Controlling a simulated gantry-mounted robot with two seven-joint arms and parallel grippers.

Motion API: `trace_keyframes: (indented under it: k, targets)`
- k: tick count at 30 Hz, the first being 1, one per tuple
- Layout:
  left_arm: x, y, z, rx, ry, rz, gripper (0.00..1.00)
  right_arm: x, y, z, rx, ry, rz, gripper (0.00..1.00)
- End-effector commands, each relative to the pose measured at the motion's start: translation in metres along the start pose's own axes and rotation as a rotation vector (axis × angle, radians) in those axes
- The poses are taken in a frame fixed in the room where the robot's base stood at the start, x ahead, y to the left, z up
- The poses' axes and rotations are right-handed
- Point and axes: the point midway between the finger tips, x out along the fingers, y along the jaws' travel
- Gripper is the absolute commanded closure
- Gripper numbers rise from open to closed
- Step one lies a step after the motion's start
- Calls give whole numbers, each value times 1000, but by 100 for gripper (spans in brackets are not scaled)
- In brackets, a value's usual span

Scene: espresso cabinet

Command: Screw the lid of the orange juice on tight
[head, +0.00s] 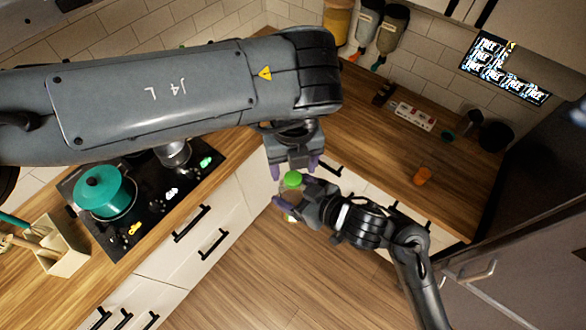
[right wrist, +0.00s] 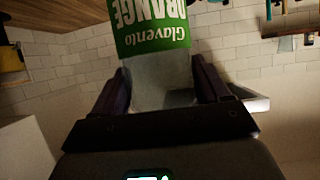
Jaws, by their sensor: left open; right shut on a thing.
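The orange juice bottle (right wrist: 152,60) has a green label and a clear lower part, and appears upside down in the right wrist view. My right gripper (right wrist: 155,88) is shut on it, with one finger on each side. In the head view the bottle is held in the air in front of the counter, mostly hidden by the right gripper (head: 291,191). Its green lid (head: 292,179) sits at the bottle's top; how tight it is cannot be told. My left gripper (head: 294,171) is open just above the lid, fingers pointing down at either side; contact is unclear.
A stove (head: 150,205) with a teal pot (head: 103,190) is at left, beside a utensil holder (head: 62,248). Drawers (head: 205,228) with black handles lie below. The floor (head: 270,280) is clear.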

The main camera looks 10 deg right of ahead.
Motion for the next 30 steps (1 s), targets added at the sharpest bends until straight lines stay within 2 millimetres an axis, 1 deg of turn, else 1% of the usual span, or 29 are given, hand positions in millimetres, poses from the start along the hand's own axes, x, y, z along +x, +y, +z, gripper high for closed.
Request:
trace_keyframes:
  k: [7,8,13,23,26,30]
  targets:
    - [-2,0,0,0,1,0,36,0,0,-1,0,3,0,100]
    - [-2,0,0,0,1,0,32,0,0,-1,0,3,0,100]
    - [-2,0,0,0,1,0,6,0,0,-2,0,3,0,100]
    - [-3,0,0,-1,0,0,6,0,0,-2,0,3,0,100]
    - [-9,0,0,-1,-1,0,6,0,0,-2,0,3,0,100]
    - [-26,0,0,0,-2,-1,6,0,0,-2,0,3,0,100]
